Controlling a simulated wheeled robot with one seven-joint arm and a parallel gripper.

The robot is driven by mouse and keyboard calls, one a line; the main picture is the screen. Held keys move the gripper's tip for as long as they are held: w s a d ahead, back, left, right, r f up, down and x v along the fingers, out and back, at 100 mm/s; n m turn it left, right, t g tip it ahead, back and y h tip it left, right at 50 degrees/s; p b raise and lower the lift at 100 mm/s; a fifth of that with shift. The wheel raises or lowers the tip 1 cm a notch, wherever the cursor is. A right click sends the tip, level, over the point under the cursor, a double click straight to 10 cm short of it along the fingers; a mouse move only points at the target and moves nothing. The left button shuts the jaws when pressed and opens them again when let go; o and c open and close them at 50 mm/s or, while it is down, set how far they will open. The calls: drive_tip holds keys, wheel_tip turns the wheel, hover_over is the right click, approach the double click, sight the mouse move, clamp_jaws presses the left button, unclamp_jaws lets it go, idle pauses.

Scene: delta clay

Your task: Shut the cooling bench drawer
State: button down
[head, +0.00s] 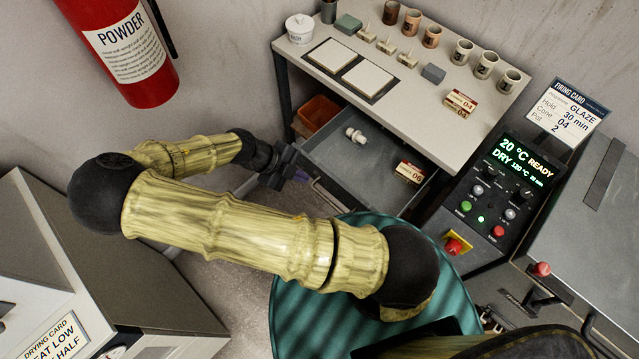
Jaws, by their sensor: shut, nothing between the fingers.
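The cooling bench (425,97) stands at the upper middle of the head view. Its grey drawer (345,147) is pulled out under the top. In the drawer lie a small white object (356,134) and a box marked 06 (409,172). My gripper (290,180) is shut and empty, at the left of the drawer's near edge. I cannot tell whether it touches the drawer.
Cups, cones, white tiles (368,80) and a white jar (300,28) stand on the bench top. A control panel (505,185) is at the right. A red extinguisher (122,48) hangs upper left. A grey cabinet (50,250) is at lower left. An orange bin (318,112) sits under the bench.

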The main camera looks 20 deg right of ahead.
approach(333, 192)
drive_tip(key=x, duration=0.4)
drive_tip(key=shift+s+d+p, duration=0.2)
drive_tip(key=shift+d+p, duration=0.05)
drive_tip(key=shift+p, duration=0.05)
